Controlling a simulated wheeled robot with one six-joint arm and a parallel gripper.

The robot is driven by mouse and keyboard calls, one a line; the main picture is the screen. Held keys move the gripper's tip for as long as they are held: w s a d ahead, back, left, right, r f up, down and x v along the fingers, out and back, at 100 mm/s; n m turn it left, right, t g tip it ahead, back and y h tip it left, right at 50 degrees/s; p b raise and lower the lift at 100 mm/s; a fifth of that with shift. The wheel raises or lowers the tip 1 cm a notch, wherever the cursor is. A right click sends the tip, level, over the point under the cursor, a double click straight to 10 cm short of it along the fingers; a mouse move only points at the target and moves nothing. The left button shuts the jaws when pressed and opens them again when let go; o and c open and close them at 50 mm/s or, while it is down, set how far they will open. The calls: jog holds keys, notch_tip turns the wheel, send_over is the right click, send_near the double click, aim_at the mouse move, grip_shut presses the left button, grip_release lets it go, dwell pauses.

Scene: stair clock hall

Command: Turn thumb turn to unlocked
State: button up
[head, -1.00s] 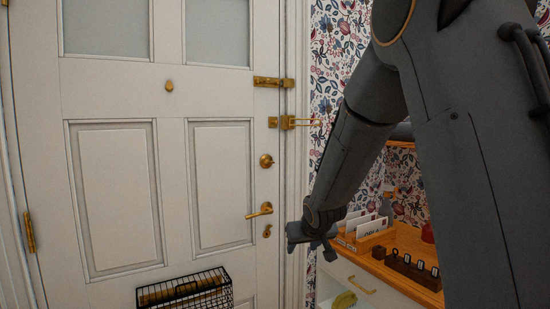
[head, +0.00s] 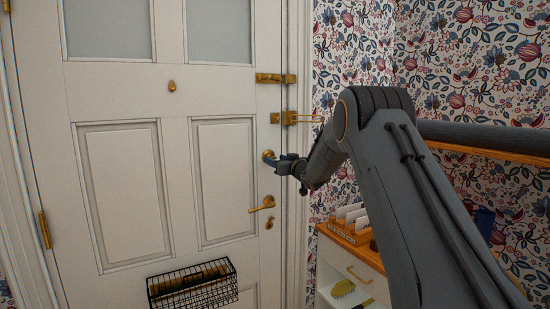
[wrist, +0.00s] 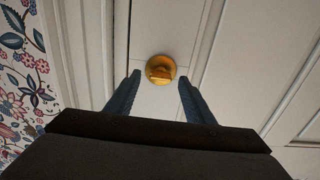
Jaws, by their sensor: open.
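The brass thumb turn (head: 268,155) sits on the right side of the white door (head: 224,85), above the lever handle (head: 262,204). In the wrist view the thumb turn (wrist: 160,70) is a round brass plate with a raised grip across it. My gripper (head: 276,163) is close to it in the head view and partly covers it. In the wrist view my gripper (wrist: 159,82) is open, with one finger on either side of the thumb turn and a gap on both sides. Nothing is between the fingers but the view of the thumb turn.
A brass bolt (head: 270,78) and a latch with a loop (head: 298,118) are above the thumb turn. A keyhole cover (head: 269,224) is below the handle. A wire basket (head: 192,283) hangs low on the door. A cabinet (head: 350,262) stands at the right.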

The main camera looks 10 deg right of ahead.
jog(key=shift+x, duration=1)
jog(key=c, duration=1)
jog(key=shift+c, duration=0.2)
